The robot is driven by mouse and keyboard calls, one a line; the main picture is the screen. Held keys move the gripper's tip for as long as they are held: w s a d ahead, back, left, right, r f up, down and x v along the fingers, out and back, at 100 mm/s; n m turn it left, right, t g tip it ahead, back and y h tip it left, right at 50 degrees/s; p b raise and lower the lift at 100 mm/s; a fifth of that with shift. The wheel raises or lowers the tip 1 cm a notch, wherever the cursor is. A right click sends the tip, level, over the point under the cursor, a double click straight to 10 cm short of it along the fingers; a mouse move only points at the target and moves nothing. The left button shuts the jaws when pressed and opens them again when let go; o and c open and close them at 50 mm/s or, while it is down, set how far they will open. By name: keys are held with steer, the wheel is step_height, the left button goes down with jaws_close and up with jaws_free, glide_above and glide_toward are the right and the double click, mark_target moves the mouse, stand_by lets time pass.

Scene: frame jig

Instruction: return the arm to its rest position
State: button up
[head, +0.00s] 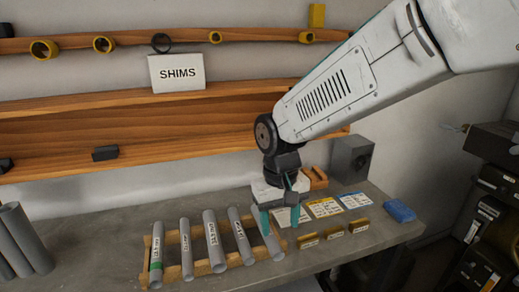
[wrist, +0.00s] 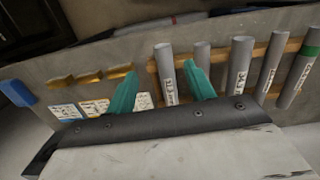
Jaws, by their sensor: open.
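My gripper (head: 276,222) is open, with teal fingers pointing down over the bench. It is above the right end of the wooden jig (head: 172,243), near the rightmost grey tube (head: 271,240). In the wrist view the two fingers of my gripper (wrist: 160,88) are spread apart with nothing held between them. One finger overlaps a tube in that view; I cannot tell if it touches. Several labelled grey tubes (head: 213,240) lie side by side across the jig. The leftmost tube (head: 156,255) has a green band.
Printed cards (head: 324,207), small brass-coloured blocks (head: 333,231) and a blue block (head: 399,210) lie right of the jig. A grey box (head: 351,158) stands behind. Wooden shelves (head: 120,135) with a SHIMS sign (head: 177,73) run along the wall. Grey pipes (head: 20,238) stand at left.

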steer(key=s+d+r+m+t, duration=0.1)
steer(key=s+d+r, duration=0.3)
steer(key=s+d, duration=0.6)
steer(key=s+d+r+m+t, duration=0.1)
steer(key=s+d+r, duration=0.3)
steer(key=s+d, duration=0.5)
steer(key=shift+s+d+r+m, duration=0.35)
steer(key=shift+d+m, duration=0.4)
steer(key=shift+m, duration=0.05)
